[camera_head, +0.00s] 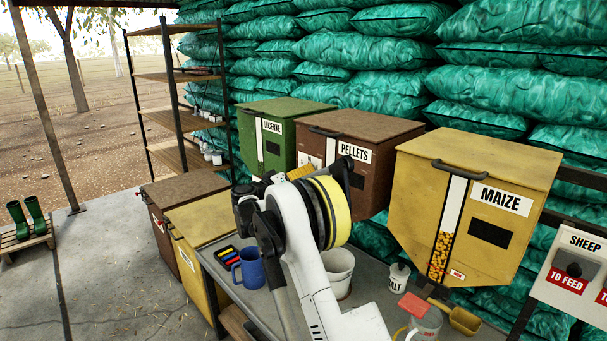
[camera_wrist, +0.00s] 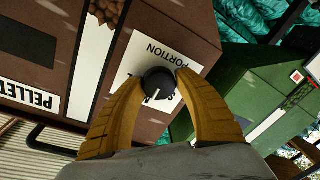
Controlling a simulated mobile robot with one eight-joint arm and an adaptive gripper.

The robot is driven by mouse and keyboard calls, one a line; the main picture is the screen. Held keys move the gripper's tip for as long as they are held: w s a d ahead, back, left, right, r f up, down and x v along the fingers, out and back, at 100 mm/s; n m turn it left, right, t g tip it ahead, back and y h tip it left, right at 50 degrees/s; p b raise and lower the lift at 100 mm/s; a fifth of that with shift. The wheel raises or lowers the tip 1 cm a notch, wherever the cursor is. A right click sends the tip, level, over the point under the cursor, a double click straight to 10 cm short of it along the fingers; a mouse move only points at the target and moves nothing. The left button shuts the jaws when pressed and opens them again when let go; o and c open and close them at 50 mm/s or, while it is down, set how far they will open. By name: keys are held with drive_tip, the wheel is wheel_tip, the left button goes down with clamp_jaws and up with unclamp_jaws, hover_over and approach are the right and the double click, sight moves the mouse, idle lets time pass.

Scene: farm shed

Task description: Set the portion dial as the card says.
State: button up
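The portion dial (camera_wrist: 160,86) is a round black knob with a white pointer line, on a white plate (camera_wrist: 185,67) marked PORTION on the brown pellets bin (camera_wrist: 180,25). Its pointer runs towards the bottom of the wrist view. The size letters round it are mostly hidden. The yellow fingers of my gripper (camera_wrist: 160,82) stand on both sides of the dial, their tips seeming to touch it. In the head view my gripper (camera_head: 300,173) is at the front of the pellets bin (camera_head: 378,140), where my arm hides the dial. I cannot make out a card with a setting.
The green lucerne bin (camera_head: 285,112) is left of the pellets bin; the yellow maize bin (camera_head: 480,195) is right. Below, the bench (camera_head: 250,298) holds a blue mug (camera_head: 250,268), a white bucket (camera_head: 338,272), a salt pot and a scoop (camera_head: 463,320). A sheep feed panel (camera_head: 575,280) is far right.

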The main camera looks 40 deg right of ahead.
drive_tip(key=shift+c, duration=1.2)
drive_tip(key=n+p, duration=0.1)
drive_tip(key=n, duration=0.3)
drive_tip(key=shift+r+n+y+p, duration=0.1)
drive_tip(key=shift+n+y+p, duration=0.2)
drive_tip(key=shift+p, duration=0.1)
drive_tip(key=n+p, duration=0.1)
drive_tip(key=n, duration=0.2)
drive_tip(key=shift+g, duration=0.3)
drive_tip(key=shift+n+g+p, duration=0.3)
drive_tip(key=shift+n, duration=1.5)
drive_tip(key=o, duration=1.1)
